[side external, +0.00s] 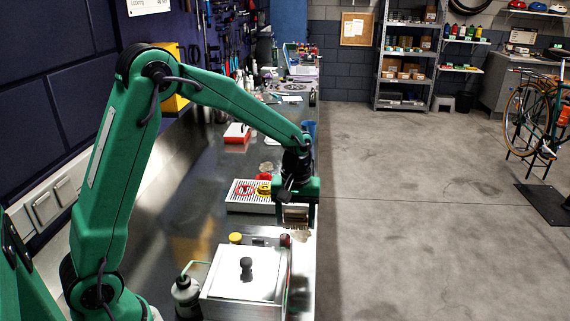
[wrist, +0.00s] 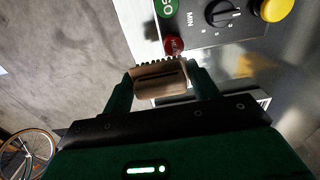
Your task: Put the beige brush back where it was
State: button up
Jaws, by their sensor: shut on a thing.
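My gripper (side external: 296,217) is shut on the beige brush (wrist: 160,80), whose dark bristles stick out past the fingertips in the wrist view. The brush also shows in the side external view (side external: 295,214), held between the fingers above the right edge of the bench (side external: 165,215).
A white slatted tray (side external: 240,207) holds red and yellow round parts. A box with a white lid and black knob (side external: 242,275) stands nearer, with a control panel (wrist: 225,22) carrying buttons and a dial. A bottle (side external: 186,293) stands beside it. Open floor lies to the right.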

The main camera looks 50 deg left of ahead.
jog(key=w+a+f, duration=0.1)
jog(key=a, duration=0.1)
jog(key=w+a+f, duration=0.1)
jog(key=a+f, duration=0.1)
jog(key=a, duration=0.1)
jog(key=w+a+f, duration=0.1)
jog(key=a+f, duration=0.1)
jog(key=a, duration=0.1)
jog(key=shift+f, duration=2.05)
jog(key=o, duration=1.1)
jog(key=shift+f, duration=0.1)
jog(key=shift+c, duration=0.2)
notch_tip(320, 180, up, 12)
